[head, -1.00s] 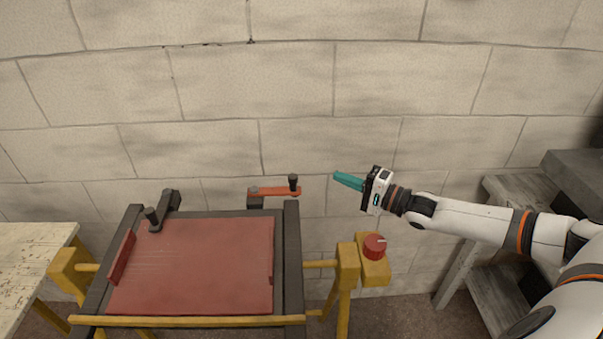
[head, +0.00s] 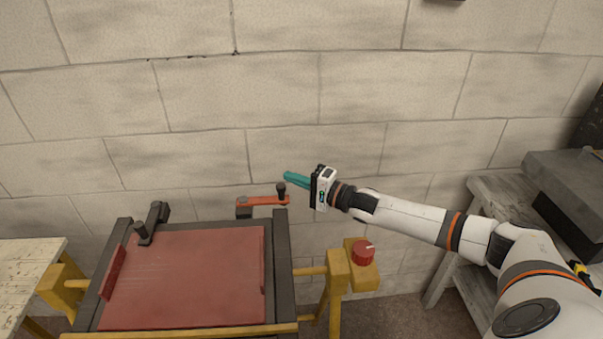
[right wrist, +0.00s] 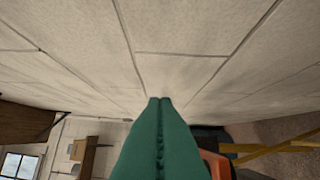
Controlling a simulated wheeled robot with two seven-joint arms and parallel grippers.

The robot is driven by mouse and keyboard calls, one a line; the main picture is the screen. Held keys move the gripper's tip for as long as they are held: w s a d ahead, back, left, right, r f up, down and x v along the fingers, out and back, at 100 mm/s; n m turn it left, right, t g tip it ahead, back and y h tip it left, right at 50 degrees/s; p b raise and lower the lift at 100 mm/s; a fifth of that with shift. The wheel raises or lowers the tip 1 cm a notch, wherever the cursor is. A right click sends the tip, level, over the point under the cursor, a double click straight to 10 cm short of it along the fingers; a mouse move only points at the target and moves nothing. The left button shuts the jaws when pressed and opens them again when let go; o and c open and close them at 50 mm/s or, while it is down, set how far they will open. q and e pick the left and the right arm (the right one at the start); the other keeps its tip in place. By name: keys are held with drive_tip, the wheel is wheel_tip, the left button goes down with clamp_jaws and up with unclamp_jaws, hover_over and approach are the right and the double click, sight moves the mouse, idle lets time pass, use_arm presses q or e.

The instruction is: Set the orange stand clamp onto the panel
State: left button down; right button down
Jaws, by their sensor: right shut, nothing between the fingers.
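The orange stand clamp (head: 265,201) sits at the back right of the frame, a flat orange arm with a black knob (head: 281,190) at its right end. Its arm points right, over the dark right rail and off the red panel (head: 185,275). An orange piece, apparently the clamp (right wrist: 215,164), shows at the bottom of the right wrist view. My right gripper (head: 287,176) has teal fingers, shut and empty, with the tips close to the knob. In the head view I cannot tell whether they touch. The fingers (right wrist: 160,100) are together in the right wrist view. My left gripper is out of view.
A dark clamp (head: 154,222) stands at the panel's back left corner. A red dial (head: 362,252) sits on a yellow post right of the frame. A pale table (head: 30,262) is at left, a grey shelf (head: 500,190) at right. The block wall rises behind.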

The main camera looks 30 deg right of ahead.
sight(284, 185)
drive_tip(key=shift+s+a+p, duration=0.3)
drive_tip(key=shift+s+a, duration=0.4)
drive_tip(key=shift+s, duration=0.1)
drive_tip(key=shift+s+a+p, duration=0.35)
drive_tip(key=shift+s+p, duration=0.45)
drive_tip(key=shift+s, duration=0.05)
drive_tip(key=shift+f, duration=0.1)
